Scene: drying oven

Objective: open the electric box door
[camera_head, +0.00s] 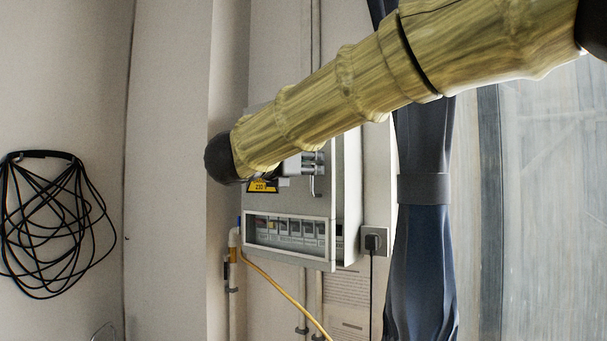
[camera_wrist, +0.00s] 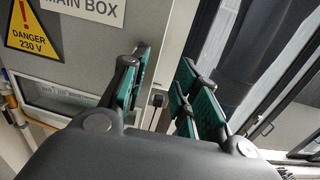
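The electric box (camera_head: 348,205) is a light grey wall cabinet in the middle of the head view. Its door (camera_head: 291,204) carries a yellow danger label (camera_head: 262,186) and a framed window (camera_head: 290,238) showing breakers. My arm covers the top of the door. In the wrist view the door (camera_wrist: 85,62) fills the left side, with the danger label (camera_wrist: 28,32) and "MAIN BOX" lettering. My gripper (camera_wrist: 160,88) is open, its green-padded fingers apart near the door's right edge. The left finger overlaps the door face; contact is unclear. I cannot tell whether the door is ajar.
A dark curtain (camera_head: 424,240) hangs right of the box by a window. A socket with a plug (camera_head: 374,241) sits at the box's lower right. A yellow cable (camera_head: 285,288) and pipes run below. Black cable coils (camera_head: 45,225) hang on the left wall.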

